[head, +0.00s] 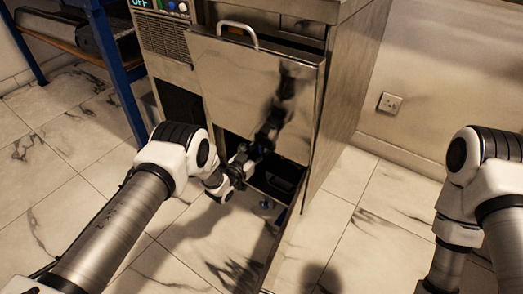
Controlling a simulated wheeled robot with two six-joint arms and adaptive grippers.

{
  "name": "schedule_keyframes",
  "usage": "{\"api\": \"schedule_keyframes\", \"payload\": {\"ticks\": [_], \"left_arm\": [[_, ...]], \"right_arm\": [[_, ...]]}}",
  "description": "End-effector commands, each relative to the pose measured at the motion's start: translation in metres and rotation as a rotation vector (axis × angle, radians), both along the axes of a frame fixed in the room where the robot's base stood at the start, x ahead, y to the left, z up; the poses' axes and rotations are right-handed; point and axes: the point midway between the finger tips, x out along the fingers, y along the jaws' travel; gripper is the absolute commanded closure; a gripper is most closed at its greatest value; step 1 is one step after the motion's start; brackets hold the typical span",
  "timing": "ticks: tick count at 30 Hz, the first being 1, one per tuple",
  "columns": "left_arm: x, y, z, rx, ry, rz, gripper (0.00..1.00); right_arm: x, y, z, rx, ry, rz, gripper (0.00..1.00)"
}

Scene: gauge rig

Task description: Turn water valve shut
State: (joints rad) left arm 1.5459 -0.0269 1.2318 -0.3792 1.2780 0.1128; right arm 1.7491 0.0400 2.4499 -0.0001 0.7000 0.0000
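My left arm reaches down to the front of a steel machine (345,100). My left gripper (262,152) is dark and small, at the lower edge of the machine's shiny front panel (225,85), by the dark opening below it. I cannot tell whether its fingers are open or shut, or whether they touch anything. No water valve can be clearly made out. A small blue part (265,203) shows low, below the gripper, but I cannot tell what it is. My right arm is at the right edge, and its gripper is out of view.
The panel has a bar handle (238,30) on top. A control strip (165,6) with a green display and knobs is at upper left. A blue-legged shelf (118,75) stands left of the machine. A wall socket (390,103) is at right. The tiled floor in front is clear.

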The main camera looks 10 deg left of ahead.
Motion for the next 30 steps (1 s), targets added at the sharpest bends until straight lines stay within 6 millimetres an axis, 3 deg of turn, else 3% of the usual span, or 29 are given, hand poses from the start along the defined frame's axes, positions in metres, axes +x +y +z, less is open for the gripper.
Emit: {"api": "schedule_keyframes", "payload": {"ticks": [9, 10, 13, 14, 30], "left_arm": [[0.0099, -0.0042, 0.0011, -0.001, 0.0, 0.001, 0.58], [0.0099, -0.0042, 0.0011, 0.0, 0.0, 0.001, 0.62], [0.0097, -0.004, 0.001, -0.001, 0.001, 0.001, 0.97], [0.0097, -0.004, 0.001, -0.001, 0.001, 0.001, 1.0], [0.0098, -0.0041, 0.001, 0.072, -0.028, 0.0, 1.0]], "right_arm": [[0.0004, 0.0, -0.0046, 0.0, -0.001, 0.0, 0.6], [0.0004, 0.0, -0.0046, 0.0, -0.001, 0.0, 0.6], [0.0004, 0.0, -0.0046, 0.0, -0.001, 0.0, 0.6], [0.0004, 0.0, -0.0046, 0.0, -0.001, 0.0, 0.6], [0.0004, 0.0, -0.0031, 0.0, -0.001, 0.0, 0.6]]}}
